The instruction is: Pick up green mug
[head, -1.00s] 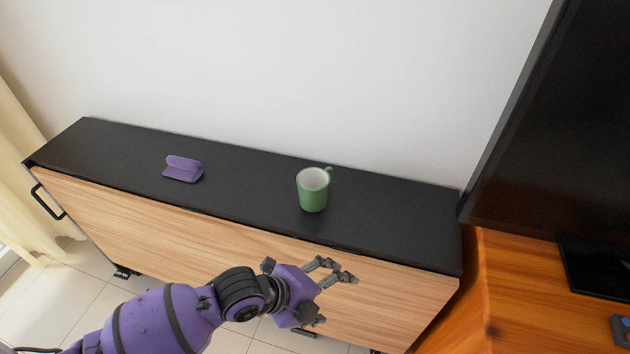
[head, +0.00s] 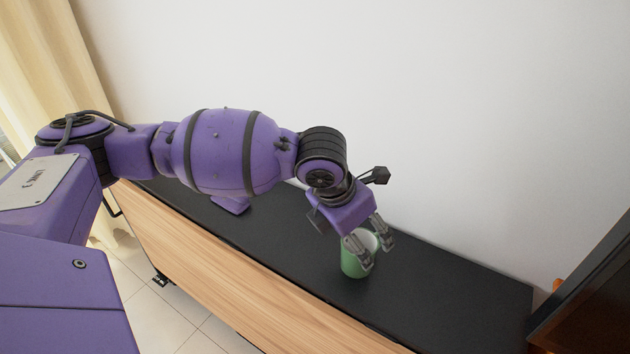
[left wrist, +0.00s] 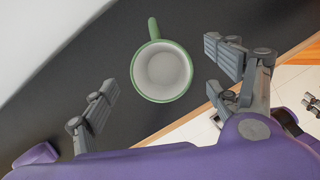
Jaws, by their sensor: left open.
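The green mug (head: 353,264) stands upright on the black top of the cabinet, with a pale inside. In the left wrist view the mug (left wrist: 162,72) shows from above, its handle toward the top of the picture. My left gripper (head: 374,250) is open just above the mug, partly covering it in the head view.
The cabinet top (head: 440,290) is bare to the right of the mug. A dark screen (head: 590,290) stands at the far right.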

